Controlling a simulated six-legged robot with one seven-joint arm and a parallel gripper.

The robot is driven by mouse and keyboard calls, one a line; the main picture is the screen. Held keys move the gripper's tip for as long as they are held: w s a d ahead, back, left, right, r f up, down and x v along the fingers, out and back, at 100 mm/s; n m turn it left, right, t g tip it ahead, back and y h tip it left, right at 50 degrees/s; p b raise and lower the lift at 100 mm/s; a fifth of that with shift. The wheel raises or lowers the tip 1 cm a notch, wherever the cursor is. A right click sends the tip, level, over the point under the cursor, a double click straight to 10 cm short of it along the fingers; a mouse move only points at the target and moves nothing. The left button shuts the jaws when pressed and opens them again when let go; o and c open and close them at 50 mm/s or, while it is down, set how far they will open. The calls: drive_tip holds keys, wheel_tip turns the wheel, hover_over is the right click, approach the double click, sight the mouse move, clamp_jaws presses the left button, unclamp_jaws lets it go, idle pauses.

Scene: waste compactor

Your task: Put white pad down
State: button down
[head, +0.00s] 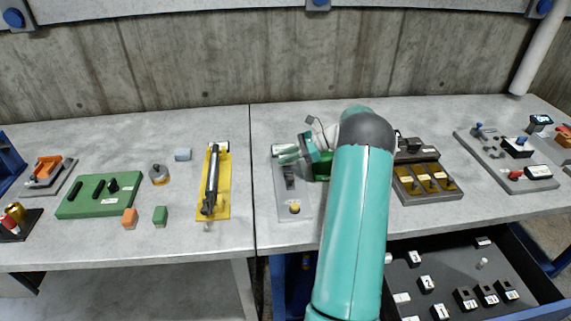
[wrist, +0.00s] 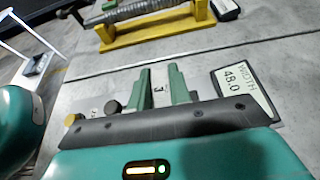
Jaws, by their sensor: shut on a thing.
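My gripper (head: 283,154) is over the back part of a light grey plate (head: 303,207) on the right-hand table. In the wrist view its two green fingers (wrist: 160,72) stand close together with a narrow pale piece (wrist: 160,90) between them. This piece bears a small dark mark and seems to be the white pad. It is mostly hidden by the fingers and the dark wrist bar. I cannot tell whether it touches the plate.
A yellow stand (head: 222,195) with a dark cylinder lies left of the plate. A brown block set (head: 427,183) stands to the right. A display reading 48.0 (wrist: 240,80) shows beside the fingers. An open drawer (head: 455,270) is below right. Bare table lies behind the plate.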

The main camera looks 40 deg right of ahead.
drive_tip(key=shift+w+f, duration=0.2)
drive_tip(key=shift+f, duration=1.45)
drive_tip(key=shift+f, duration=0.15)
drive_tip(key=c, duration=1.6)
unclamp_jaws()
drive_tip(key=shift+o, duration=0.2)
